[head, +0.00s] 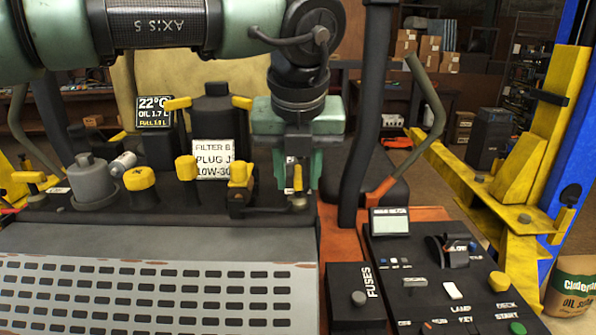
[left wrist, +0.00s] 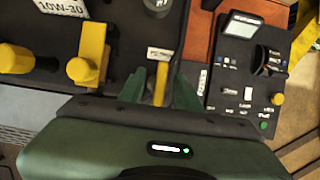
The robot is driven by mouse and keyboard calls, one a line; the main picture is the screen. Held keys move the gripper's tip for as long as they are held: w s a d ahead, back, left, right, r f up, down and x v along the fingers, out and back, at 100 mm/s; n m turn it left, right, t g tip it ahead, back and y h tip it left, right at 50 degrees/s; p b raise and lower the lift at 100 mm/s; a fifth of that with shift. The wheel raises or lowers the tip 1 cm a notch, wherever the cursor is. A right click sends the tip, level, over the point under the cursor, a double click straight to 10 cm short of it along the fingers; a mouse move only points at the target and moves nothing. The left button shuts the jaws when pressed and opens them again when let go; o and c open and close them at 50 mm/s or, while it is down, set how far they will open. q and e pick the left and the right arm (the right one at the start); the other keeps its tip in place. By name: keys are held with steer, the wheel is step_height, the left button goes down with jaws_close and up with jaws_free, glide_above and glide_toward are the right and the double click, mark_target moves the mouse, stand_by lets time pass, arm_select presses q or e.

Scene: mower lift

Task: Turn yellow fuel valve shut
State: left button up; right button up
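The yellow fuel valve lever (head: 297,178) appears between the fingers of my left gripper (head: 296,186), which points down at the right end of the black engine deck. In the left wrist view the yellow lever (left wrist: 160,85) lies between the two green fingertips (left wrist: 159,90), with a small white tag at its far end. The fingers stand apart on either side of it, with gaps showing, so the gripper looks open around the lever. Part of the lever is hidden by the fingers and palm. My right gripper is in neither view.
Another yellow handle (head: 239,178) stands close left of the gripper, with yellow caps (head: 139,178) farther left. A dark upright bar (head: 358,110) stands close on the right. The control panel (head: 425,285) and fuse box (head: 350,310) lie right and nearer. A yellow lift post (head: 548,130) stands far right.

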arm_select(q)
jaws_close()
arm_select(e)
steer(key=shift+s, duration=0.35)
